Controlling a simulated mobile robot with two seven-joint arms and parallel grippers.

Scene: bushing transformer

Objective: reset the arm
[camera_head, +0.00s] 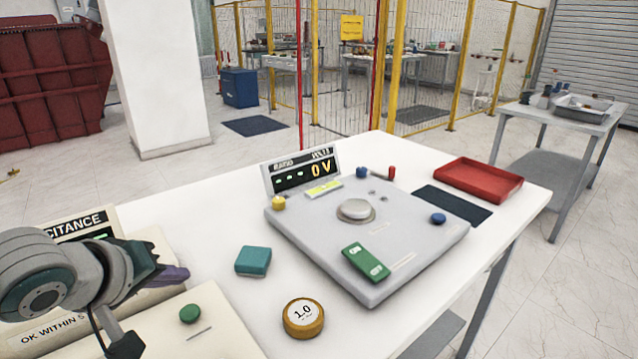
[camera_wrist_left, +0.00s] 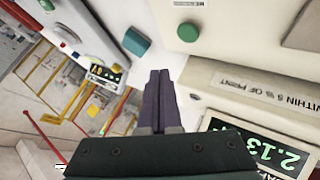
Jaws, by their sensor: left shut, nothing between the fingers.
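My left gripper (camera_head: 176,275) comes in from the left edge of the head view, over the capacitance meter (camera_head: 75,226). Its purple fingers are shut with nothing between them. In the left wrist view the same gripper (camera_wrist_left: 158,78) points toward the white table, apart from the green button (camera_wrist_left: 187,32) and the teal block (camera_wrist_left: 136,42). My right gripper is not in view.
A grey panel (camera_head: 330,235) bears a ratio display (camera_head: 302,171) reading 0 V, a green block (camera_head: 366,262) and coloured knobs. A red tray (camera_head: 478,179) and dark mat (camera_head: 452,204) lie at the right.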

